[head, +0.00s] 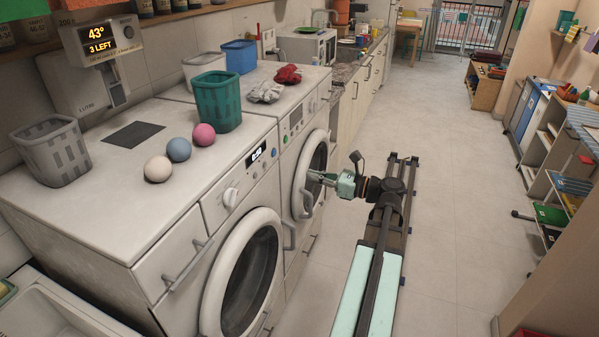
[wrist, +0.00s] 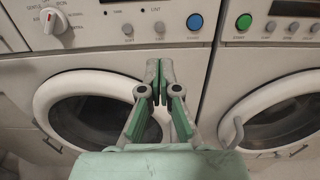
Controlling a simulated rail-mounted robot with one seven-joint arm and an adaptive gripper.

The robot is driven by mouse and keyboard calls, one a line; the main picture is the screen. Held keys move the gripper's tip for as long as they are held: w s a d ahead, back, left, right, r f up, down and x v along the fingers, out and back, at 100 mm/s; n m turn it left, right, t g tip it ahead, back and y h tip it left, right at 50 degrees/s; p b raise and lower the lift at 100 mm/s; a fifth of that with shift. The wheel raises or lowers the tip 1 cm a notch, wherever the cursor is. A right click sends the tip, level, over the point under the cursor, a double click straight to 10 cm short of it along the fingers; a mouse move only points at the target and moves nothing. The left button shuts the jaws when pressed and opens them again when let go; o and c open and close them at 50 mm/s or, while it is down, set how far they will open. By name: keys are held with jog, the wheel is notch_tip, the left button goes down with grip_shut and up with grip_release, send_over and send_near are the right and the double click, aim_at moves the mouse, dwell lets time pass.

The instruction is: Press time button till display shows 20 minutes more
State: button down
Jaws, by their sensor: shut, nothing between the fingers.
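The near white washing machine (head: 215,215) has a small lit display (head: 258,154); its digits are too small to read surely. In the wrist view its panel carries a dial (wrist: 48,20), two pale round buttons, one on the left (wrist: 127,29) and one on the right (wrist: 159,27), and a blue button (wrist: 195,22). My gripper (head: 314,178) is shut and empty in front of the machines. In the wrist view its fingertips (wrist: 160,68) appear below the pale buttons, over the door's upper right edge.
A second machine with a green button (wrist: 244,21) stands to the right. Three balls (head: 179,149), a green basket (head: 218,100) and a grey basket (head: 52,150) sit on top. Door handles (wrist: 236,133) stick out near my gripper. The floor (head: 450,200) to the right is clear.

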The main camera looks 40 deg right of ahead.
aim_at(266, 164)
jog(key=p+x, duration=0.3)
jog(key=x, duration=1)
jog(key=shift+w+a+r+p, duration=0.1)
jog(key=shift+w+a+p, duration=0.15)
jog(key=shift+w, duration=0.4)
jog(key=shift+s, duration=0.1)
jog(key=shift+s+d, duration=0.1)
jog(key=shift+s, duration=0.1)
jog(key=b+v, duration=0.1)
jog(key=v, duration=1.3)
jog(key=shift+w, duration=0.1)
dwell(0.4)
